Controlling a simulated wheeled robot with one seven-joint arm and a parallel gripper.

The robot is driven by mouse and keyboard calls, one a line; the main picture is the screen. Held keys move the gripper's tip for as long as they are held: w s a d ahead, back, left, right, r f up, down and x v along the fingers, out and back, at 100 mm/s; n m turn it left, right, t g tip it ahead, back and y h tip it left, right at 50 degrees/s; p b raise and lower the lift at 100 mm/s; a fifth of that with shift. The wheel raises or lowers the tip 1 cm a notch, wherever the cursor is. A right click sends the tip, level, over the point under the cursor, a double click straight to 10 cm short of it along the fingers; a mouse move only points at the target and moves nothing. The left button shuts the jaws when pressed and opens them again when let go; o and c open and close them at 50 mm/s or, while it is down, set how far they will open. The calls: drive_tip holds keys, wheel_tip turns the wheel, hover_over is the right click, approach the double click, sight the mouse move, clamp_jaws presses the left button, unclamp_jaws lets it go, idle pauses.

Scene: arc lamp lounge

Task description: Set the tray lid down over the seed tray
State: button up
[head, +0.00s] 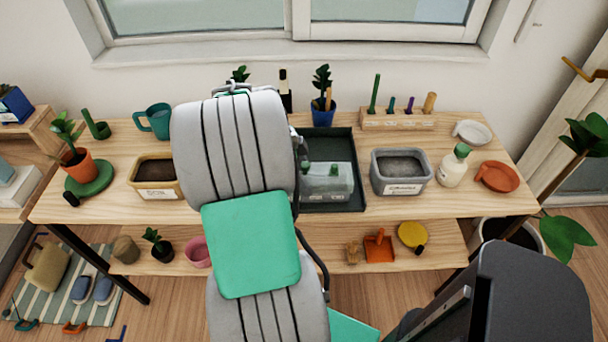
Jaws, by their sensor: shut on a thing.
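A dark green rectangular tray (345,140), which looks like the seed tray, sits at the middle of the tabletop. A clear box-shaped piece (343,183), which looks like the tray lid, shows within the tray's outline, with green bits on or behind it. I cannot tell whether it rests in the tray or is held above it. My grey and green arm covers the left side of both. My gripper is hidden behind the arm, so its hold on the lid does not show.
A grey soil planter (401,187) and white bottle (454,166) stand right of the tray; a tan soil box (154,194) is left. Behind are a blue plant pot (323,115) and a wooden peg rack (397,121). Bare table (420,209) shows along the front edge.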

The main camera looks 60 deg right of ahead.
drive_tip(key=shift+f+b, duration=0.35)
drive_tip(key=shift+b, duration=0.1)
idle(0.3)
drive_tip(key=o, duration=1.5)
drive_tip(key=shift+o, duration=0.2)
drive_tip(key=shift+r, duration=0.1)
drive_tip(key=v, duration=0.7)
drive_tip(key=shift+w+a+r+p, duration=0.1)
drive_tip(key=shift+w+r+p, duration=0.05)
drive_tip(key=shift+r+p, duration=0.15)
